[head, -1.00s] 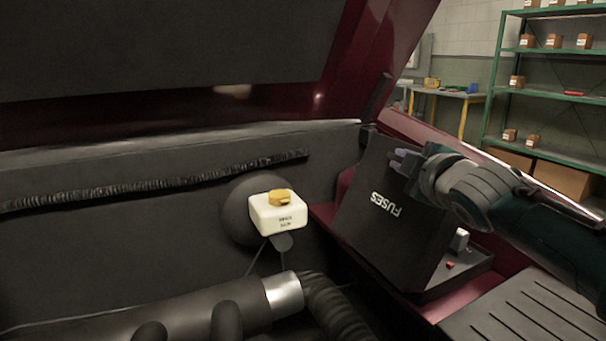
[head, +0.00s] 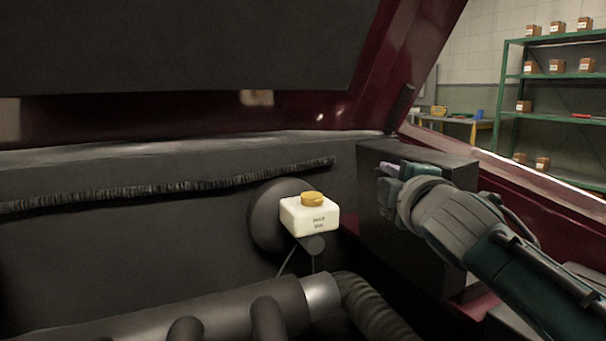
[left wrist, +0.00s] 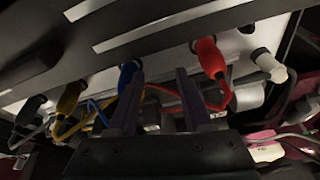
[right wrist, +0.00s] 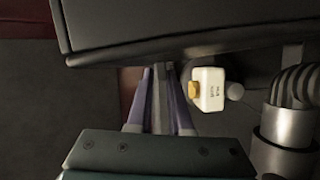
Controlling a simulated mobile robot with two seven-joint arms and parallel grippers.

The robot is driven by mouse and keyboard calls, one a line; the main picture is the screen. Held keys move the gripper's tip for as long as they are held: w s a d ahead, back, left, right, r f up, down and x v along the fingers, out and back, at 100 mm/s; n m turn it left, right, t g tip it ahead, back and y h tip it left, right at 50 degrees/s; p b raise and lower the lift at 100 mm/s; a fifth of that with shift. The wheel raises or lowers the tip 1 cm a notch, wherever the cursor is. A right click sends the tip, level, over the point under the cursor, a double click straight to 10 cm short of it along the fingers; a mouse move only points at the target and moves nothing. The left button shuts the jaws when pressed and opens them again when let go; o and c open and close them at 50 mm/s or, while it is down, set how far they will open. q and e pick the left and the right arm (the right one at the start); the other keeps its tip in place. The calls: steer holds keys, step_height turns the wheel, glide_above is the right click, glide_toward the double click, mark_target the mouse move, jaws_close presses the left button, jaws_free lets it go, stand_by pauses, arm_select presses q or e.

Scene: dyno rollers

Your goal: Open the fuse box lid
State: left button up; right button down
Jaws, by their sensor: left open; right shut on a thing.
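The fuse box lid (head: 405,235) is a dark grey panel at the right of the engine bay in the head view. It stands up with a broad plain face showing; its lettering and the fuses are out of sight. My right gripper (head: 384,175) is at the lid's upper part, shut on it. In the right wrist view, the dark panel (right wrist: 190,25) lies across the top, with the fingers (right wrist: 158,75) reaching its edge. My left gripper (left wrist: 158,78) is open and empty in the left wrist view, below coloured cable plugs; the head view does not show it.
A white reservoir with a yellow cap (head: 310,218) stands left of the lid. A thick pipe with a metal collar (head: 322,295) runs along the front. Blue (left wrist: 130,75) and red (left wrist: 210,58) plugs crowd my left gripper. A green shelf (head: 550,90) is far behind.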

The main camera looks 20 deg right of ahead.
arm_select(q)
steer(key=shift+a, duration=0.1)
arm_select(e)
steer(key=shift+s+f, duration=0.15)
steer(key=shift+f, duration=0.45)
arm_select(q)
steer(key=shift+w+a, duration=0.1)
arm_select(e)
steer(key=c, duration=1)
jaws_free()
steer(key=shift+r, duration=0.1)
steer(key=shift+c, duration=0.2)
steer(key=shift+o, duration=0.7)
steer(key=shift+r, duration=0.15)
arm_select(q)
step_height(320, 180, up, 2)
steer(key=shift+r+p, duration=0.2)
steer(key=shift+p, duration=1.05)
arm_select(e)
steer(key=v, duration=0.9)
steer(key=shift+s+a, duration=0.1)
steer(key=shift+s, duration=0.3)
steer(key=shift+r, duration=0.1)
